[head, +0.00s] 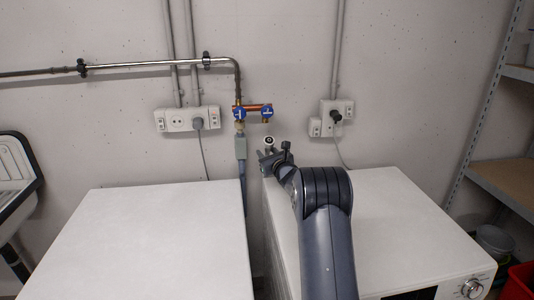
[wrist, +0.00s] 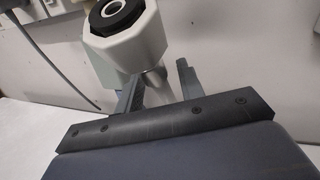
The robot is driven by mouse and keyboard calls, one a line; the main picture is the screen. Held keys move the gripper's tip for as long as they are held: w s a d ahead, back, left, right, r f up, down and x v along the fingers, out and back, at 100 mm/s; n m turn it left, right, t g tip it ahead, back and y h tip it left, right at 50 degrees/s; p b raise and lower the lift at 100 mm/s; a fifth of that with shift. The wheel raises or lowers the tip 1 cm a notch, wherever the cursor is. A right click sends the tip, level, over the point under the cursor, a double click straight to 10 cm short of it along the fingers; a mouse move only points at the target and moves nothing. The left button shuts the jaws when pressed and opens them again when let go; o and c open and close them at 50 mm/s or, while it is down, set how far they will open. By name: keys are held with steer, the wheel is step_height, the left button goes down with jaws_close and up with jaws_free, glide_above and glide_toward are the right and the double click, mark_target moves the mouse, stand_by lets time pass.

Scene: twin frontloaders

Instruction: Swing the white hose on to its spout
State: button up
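The white hose ends in a white hexagonal nut with a black ring in its open face. The nut (wrist: 130,42) fills the top of the wrist view, and the hose end (head: 269,142) shows small in the head view. My gripper (wrist: 160,85) has one finger on each side of the neck below the nut and appears shut on it. In the head view my gripper (head: 272,160) is above the right machine's back edge. The right spout (head: 267,120), under a blue-handled tap on the wall pipe, is bare. The hose end is below it, apart from it.
The left tap (head: 239,112) carries a grey hose with a grey box (head: 240,148). Two white machine tops, left (head: 160,245) and right (head: 400,215), stand below with a narrow gap between them. Sockets (head: 188,119) and a plugged socket (head: 335,116) flank the taps. Shelves (head: 510,180) stand at right.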

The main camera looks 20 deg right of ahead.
steer(key=shift+c, duration=0.4)
jaws_close()
